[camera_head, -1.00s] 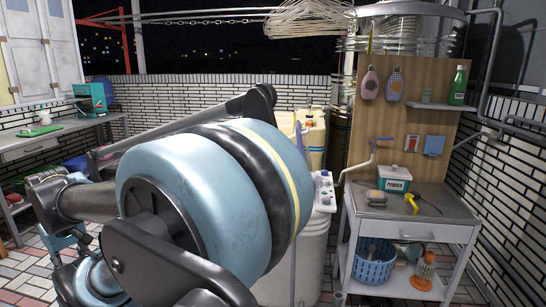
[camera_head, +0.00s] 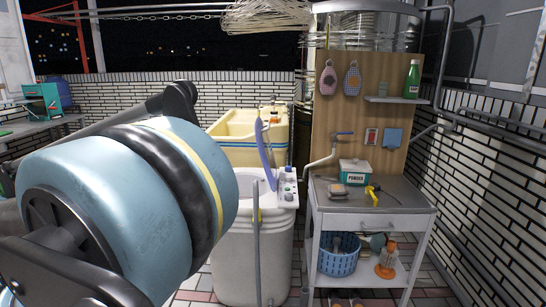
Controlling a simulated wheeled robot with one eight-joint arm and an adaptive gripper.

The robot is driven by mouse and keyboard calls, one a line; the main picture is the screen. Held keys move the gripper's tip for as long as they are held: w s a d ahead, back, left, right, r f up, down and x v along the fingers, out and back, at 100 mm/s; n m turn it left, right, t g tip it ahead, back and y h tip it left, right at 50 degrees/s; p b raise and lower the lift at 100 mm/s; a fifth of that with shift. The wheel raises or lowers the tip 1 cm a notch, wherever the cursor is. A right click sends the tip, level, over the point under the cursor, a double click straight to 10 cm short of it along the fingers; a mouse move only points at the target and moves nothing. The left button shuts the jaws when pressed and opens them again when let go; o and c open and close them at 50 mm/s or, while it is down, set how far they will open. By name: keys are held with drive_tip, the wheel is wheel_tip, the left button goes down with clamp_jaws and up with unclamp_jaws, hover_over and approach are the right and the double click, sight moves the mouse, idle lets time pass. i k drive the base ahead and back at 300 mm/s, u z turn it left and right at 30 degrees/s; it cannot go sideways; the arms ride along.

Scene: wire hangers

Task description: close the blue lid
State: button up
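The blue lid (camera_head: 265,155) is a thin, blue-violet panel seen nearly edge-on, standing raised above the white washing machine (camera_head: 240,258). The machine stands at the centre, with a knobbed control panel (camera_head: 288,188) along its right top edge. The tub opening is partly visible beside the lid, and the machine's left side is hidden behind my arm. My large light-blue and black arm link (camera_head: 105,215) fills the lower left. My gripper is not visible, so its distance from the lid cannot be told.
A cream basin (camera_head: 225,153) stands behind the machine. On the right is a metal sink table (camera_head: 385,195) with a powder box (camera_head: 354,172) and a blue basket (camera_head: 338,254) below. Wire hangers (camera_head: 265,16) hang overhead. Tiled floor shows between machine and table.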

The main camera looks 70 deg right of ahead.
sight(260, 134)
drive_tip(key=k, duration=1.55)
drive_tip(key=z, duration=1.9)
drive_tip(key=i, duration=1)
